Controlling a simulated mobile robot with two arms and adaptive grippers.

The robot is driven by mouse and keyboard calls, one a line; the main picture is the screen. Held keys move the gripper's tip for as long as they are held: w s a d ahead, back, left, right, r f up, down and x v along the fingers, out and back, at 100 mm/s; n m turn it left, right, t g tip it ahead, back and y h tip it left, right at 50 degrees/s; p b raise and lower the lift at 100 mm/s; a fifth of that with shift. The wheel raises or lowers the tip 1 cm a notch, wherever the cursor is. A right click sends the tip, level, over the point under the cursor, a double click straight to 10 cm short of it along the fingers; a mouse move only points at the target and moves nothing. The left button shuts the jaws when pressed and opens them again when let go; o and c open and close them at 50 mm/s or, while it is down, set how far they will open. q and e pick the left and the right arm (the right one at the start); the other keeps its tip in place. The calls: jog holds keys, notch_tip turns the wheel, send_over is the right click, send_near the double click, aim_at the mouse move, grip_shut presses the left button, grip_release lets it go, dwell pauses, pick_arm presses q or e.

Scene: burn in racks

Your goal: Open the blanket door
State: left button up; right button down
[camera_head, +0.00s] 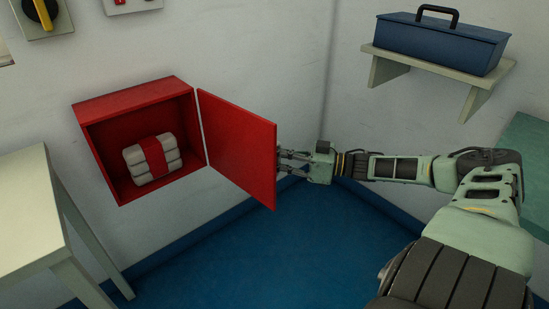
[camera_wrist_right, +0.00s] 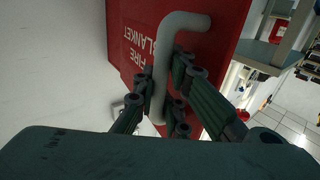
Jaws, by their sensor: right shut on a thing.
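The red blanket cabinet (camera_head: 133,90) hangs on the wall, with its red door (camera_head: 237,146) swung wide open on its right side. A folded white blanket with a red band (camera_head: 153,160) lies inside the cabinet. My right gripper (camera_head: 284,162) is at the far edge of the door, its fingertips partly hidden behind it. In the right wrist view, the door front (camera_wrist_right: 135,37) reads "FIRE BLANKET", and my right gripper (camera_wrist_right: 160,98) is shut around the grey bar handle (camera_wrist_right: 163,62). My left gripper is not in view.
A pale table (camera_head: 30,205) stands at the left below the cabinet. A blue toolbox (camera_head: 440,43) sits on a wall shelf (camera_head: 437,66) at the upper right. A green surface (camera_head: 528,150) is at the right edge. The blue floor (camera_head: 240,255) below the door is clear.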

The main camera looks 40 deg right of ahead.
jog(key=shift+s+f, duration=0.2)
jog(key=shift+f, duration=0.2)
jog(key=c, duration=2.2)
grip_release()
jog(key=o, duration=0.4)
jog(key=shift+s+d+r, duration=0.2)
jog(key=shift+s+d, duration=0.05)
jog(key=shift+s, duration=0.05)
jog(key=shift+c, duration=0.2)
jog(key=shift+o, duration=0.4)
jog(key=shift+w+a+r, duration=0.1)
jog(key=shift+w+a, duration=0.05)
jog(key=shift+w, duration=0.1)
jog(key=shift+s, duration=0.1)
jog(key=v, duration=1.2)
